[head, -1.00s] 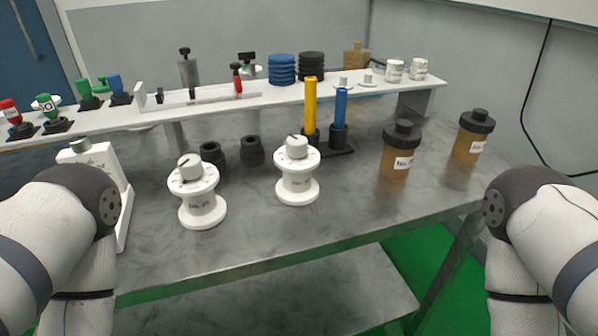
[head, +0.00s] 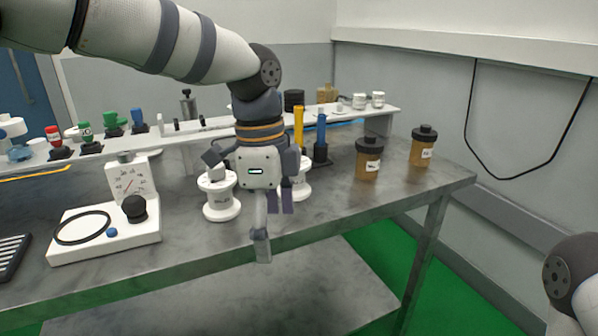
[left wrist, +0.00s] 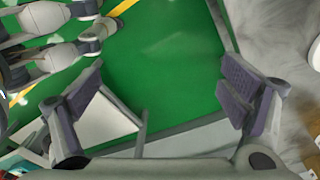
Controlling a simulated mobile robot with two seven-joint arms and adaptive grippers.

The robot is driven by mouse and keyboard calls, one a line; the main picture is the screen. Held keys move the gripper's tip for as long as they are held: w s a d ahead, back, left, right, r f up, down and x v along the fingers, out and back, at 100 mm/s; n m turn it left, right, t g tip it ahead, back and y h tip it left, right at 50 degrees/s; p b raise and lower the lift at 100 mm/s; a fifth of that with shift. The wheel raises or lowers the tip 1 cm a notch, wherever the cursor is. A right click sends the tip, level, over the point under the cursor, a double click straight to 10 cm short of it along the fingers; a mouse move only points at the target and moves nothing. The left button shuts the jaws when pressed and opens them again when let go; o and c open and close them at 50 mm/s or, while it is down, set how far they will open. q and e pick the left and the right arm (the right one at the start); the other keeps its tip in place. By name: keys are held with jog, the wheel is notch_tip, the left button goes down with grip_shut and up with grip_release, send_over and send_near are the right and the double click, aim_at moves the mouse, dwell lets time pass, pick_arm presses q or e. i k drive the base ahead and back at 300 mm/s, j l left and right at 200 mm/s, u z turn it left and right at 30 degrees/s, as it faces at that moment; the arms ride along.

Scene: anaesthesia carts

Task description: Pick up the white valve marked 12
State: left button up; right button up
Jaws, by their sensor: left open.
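Two white valves stand upright on the metal bench in the head view. The left valve (head: 221,197) shows mostly clear, with its knob partly behind my left gripper. The right valve (head: 301,188) is partly hidden behind that gripper. Their markings are too small to read, so I cannot tell which is 12. My left gripper (head: 268,222) hangs pointing down in front of and between the valves. In the left wrist view its fingers (left wrist: 163,92) are wide apart and empty, over the bench edge and green floor. My right gripper is out of view.
A white gauge stand (head: 130,182) is at left. Blue and yellow cylinders (head: 320,140) stand behind the right valve. Two brown jars (head: 369,158) stand farther right. A white raised shelf (head: 345,117) runs along the back. The bench front is mostly clear.

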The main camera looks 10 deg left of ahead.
aim_at(301, 189)
jog(key=i, duration=0.85)
